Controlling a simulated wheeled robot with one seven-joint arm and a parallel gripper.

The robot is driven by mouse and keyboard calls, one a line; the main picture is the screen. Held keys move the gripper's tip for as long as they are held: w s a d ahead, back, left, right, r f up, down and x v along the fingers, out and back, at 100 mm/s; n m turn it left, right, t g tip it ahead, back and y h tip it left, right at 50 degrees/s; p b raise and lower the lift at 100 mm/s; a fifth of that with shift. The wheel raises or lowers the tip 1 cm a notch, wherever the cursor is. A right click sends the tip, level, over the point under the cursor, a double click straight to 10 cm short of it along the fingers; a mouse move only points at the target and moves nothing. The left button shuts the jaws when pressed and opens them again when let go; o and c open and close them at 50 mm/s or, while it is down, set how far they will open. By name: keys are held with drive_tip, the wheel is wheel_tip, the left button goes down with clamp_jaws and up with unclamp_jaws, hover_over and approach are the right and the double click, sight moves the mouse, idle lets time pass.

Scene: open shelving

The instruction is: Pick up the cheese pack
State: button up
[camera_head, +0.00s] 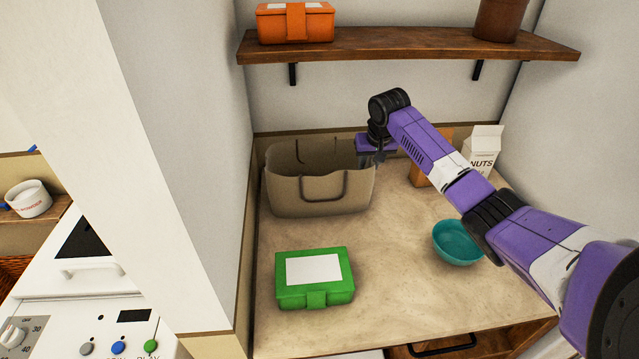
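I cannot pick out a pack clearly marked as cheese. An orange-brown box (420,174) stands at the back of the counter, partly hidden behind my purple arm, and I cannot read any label on it. My gripper (379,156) points down at the right rim of a beige bag-like basket (312,192), to the left of the box. The fingers are small and dark, and their opening cannot be made out. The inside of the basket is mostly hidden.
A green box (314,296) with a white label lies at the front left of the counter. A teal bowl (457,243) sits at the right, under my arm. A nuts carton (482,150) stands at the back right. Above is a wooden shelf (400,42) with an orange box (296,24).

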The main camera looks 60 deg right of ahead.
clamp_jaws()
drive_tip(key=shift+r, duration=0.1)
idle(1.2)
